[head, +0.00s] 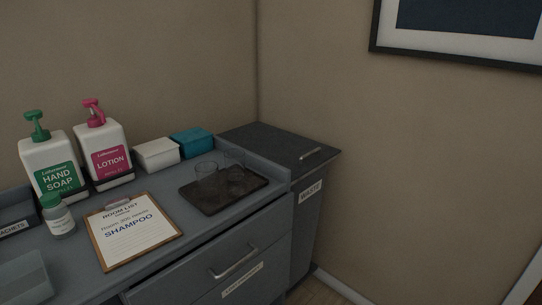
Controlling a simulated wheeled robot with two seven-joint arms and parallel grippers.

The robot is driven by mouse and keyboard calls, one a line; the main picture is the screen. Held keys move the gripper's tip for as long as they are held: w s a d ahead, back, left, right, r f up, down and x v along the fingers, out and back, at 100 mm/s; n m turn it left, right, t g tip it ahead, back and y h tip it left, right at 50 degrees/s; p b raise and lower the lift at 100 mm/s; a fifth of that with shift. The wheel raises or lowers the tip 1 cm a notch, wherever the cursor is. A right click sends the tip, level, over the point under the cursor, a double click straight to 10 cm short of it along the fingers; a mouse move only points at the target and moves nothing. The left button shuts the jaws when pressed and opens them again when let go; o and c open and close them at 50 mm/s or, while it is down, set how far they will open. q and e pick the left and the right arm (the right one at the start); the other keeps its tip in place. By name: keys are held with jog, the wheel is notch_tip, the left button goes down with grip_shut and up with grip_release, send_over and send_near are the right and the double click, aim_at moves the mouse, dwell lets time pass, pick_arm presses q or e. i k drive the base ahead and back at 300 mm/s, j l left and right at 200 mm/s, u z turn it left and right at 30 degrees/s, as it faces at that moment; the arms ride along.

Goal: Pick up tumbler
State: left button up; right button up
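Neither my left nor my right gripper shows in this view.
A clipboard (132,232) lies left of the tray. Behind stand a hand soap pump (50,160), a lotion pump (103,148), a white box (156,153) and a blue box (191,142). A small bottle (57,217) stands at left. A waste cabinet (270,139) adjoins at right.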

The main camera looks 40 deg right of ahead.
aim_at(208, 181)
jog(key=k+z, duration=0.2)
jog(key=z, duration=0.2)
jog(key=k+j+z, duration=0.1)
jog(key=z, duration=0.35)
jog(key=k+l+z, duration=0.1)
jog(key=k+z, duration=0.3)
jog(key=i, duration=0.1)
